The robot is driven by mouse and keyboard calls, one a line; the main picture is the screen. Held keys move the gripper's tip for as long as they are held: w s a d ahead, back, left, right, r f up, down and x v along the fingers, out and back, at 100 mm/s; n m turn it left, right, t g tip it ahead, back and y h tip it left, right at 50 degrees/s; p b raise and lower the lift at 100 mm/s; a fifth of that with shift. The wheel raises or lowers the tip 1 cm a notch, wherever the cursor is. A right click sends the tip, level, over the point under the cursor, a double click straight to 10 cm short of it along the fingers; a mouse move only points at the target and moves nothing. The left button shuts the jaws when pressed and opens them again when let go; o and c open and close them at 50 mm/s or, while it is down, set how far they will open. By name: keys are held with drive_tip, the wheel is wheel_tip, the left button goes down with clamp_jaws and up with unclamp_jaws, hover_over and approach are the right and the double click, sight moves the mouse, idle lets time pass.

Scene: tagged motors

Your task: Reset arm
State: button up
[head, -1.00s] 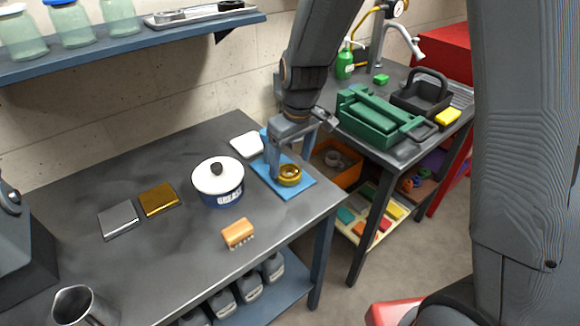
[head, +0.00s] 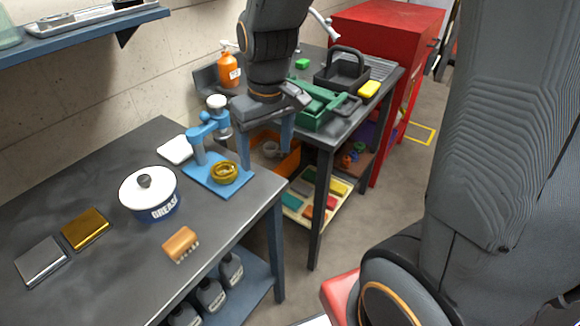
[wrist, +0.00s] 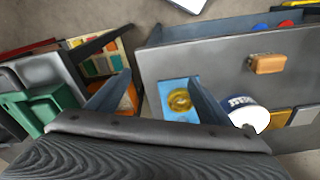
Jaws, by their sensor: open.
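My gripper (head: 266,146) is open and empty in the head view, with its two fingers pointing down, apart from the blue press (head: 210,135) in the picture. In the wrist view my gripper (wrist: 158,92) shows spread fingers with nothing between them. The press stands on a blue base plate (head: 237,188) at the bench's right end. A gold ring-shaped part (head: 225,172) sits on the plate. It also shows in the wrist view (wrist: 180,100).
The dark bench (head: 110,190) holds a white-lidded grease pot (head: 150,195), an orange brush (head: 180,243), a gold plate (head: 85,229) and a silver plate (head: 41,261). A second bench behind carries a green box (head: 318,105) and a black caddy (head: 342,72). A red cabinet (head: 385,35) stands beyond.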

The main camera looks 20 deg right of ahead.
drive_tip(key=s+d+f+m, duration=0.3)
drive_tip(key=s+d, duration=0.2)
drive_tip(key=s, duration=0.2)
drive_tip(key=shift+d, duration=0.25)
